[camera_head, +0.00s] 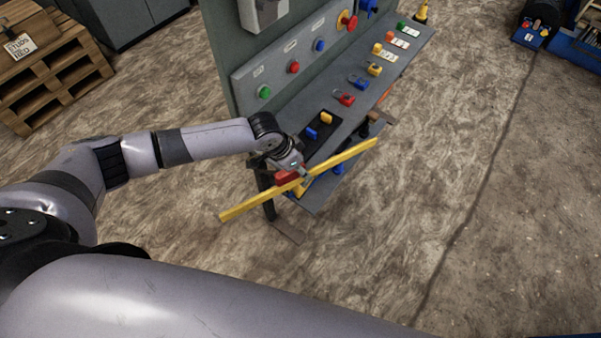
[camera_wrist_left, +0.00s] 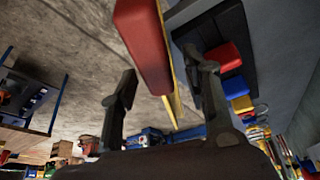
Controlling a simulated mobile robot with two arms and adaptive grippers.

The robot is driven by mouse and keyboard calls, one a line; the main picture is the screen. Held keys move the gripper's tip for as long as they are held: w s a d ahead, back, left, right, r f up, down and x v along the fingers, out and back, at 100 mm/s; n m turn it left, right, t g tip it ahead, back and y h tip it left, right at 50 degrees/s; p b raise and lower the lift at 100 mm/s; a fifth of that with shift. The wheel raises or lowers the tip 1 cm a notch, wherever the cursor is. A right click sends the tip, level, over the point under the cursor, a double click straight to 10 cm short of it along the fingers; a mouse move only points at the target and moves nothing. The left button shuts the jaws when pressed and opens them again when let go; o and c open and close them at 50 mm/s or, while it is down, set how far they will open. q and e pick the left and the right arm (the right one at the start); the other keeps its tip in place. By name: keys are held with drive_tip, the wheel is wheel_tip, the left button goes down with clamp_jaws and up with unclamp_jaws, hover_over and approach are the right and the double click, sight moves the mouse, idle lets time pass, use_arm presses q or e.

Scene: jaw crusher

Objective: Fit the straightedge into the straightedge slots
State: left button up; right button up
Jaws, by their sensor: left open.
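The straightedge (camera_head: 250,203) is a long yellow bar with a red handle (camera_head: 286,177). It lies slantwise across the near end of the grey stand's shelf in the head view. My left gripper (camera_head: 298,174) is at the red handle. In the left wrist view the gripper (camera_wrist_left: 163,95) has its two fingers spread apart, with the red handle (camera_wrist_left: 143,45) and yellow bar (camera_wrist_left: 173,100) ahead between them. Whether a finger touches the handle I cannot tell. I cannot make out the straightedge slots. My right gripper is not in view.
The grey shelf (camera_head: 372,112) holds several colored padlocks and a black tray (camera_head: 316,143) with blue and yellow pieces. A panel (camera_head: 305,45) with colored buttons stands behind. Wooden pallets (camera_head: 50,65) are at the left.

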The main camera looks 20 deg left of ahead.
use_arm(q)
drive_tip(key=shift+f, duration=0.2)
drive_tip(key=shift+c, duration=0.5)
clamp_jaws()
drive_tip(key=shift+w+r, duration=0.1)
